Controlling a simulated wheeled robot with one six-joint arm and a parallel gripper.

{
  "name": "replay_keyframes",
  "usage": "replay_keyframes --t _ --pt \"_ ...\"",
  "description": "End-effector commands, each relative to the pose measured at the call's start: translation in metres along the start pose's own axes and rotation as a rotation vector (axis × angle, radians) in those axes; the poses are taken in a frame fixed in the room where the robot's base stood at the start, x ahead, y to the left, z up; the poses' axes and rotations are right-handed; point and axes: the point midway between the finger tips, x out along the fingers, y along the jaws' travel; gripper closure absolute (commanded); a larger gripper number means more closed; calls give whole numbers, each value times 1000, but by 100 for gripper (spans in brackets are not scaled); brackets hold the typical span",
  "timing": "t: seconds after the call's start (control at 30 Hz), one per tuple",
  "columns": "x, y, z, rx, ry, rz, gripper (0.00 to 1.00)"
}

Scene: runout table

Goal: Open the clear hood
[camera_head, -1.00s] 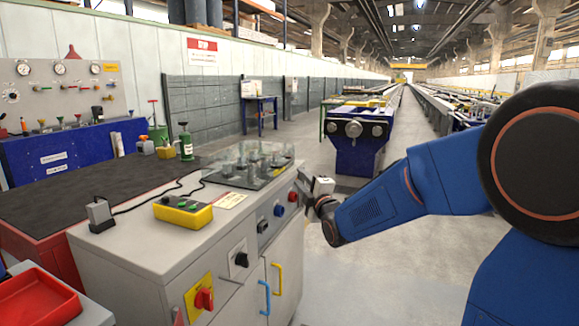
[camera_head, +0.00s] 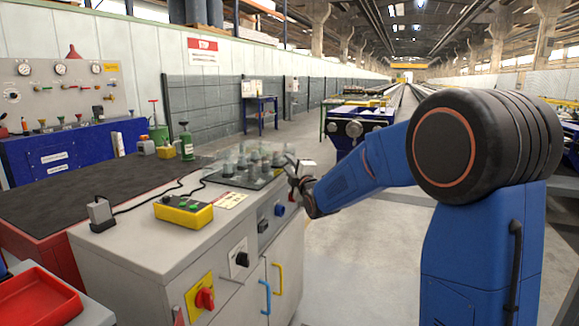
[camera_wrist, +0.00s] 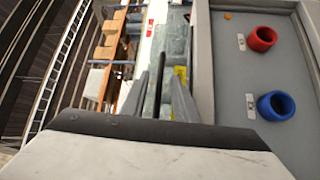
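The clear hood (camera_head: 218,160) sits on the light grey cabinet top, over several grey upright parts on a dark plate. It looks down; its edges are hard to make out. My gripper (camera_head: 291,166) is at the hood's right end, above the cabinet's front edge. In the wrist view my gripper (camera_wrist: 166,85) shows two grey fingers with a gap between them. A greenish clear surface lies beyond the fingertips.
The grey cabinet (camera_head: 150,255) carries a yellow control box (camera_head: 183,213) and a grey box with a cable. Red (camera_wrist: 262,39) and blue (camera_wrist: 276,105) knobs are on its front panel, right of my fingers. Open floor lies right of the cabinet.

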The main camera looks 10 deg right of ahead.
Motion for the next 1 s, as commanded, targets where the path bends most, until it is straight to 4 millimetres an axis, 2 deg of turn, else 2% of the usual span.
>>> replay_keyframes --t 0.1,0.23,1.0 --pt "0 0 0 0 0 0 73" --pt "0 0 0 0 0 0 100" --pt "0 0 0 0 0 -1 100"
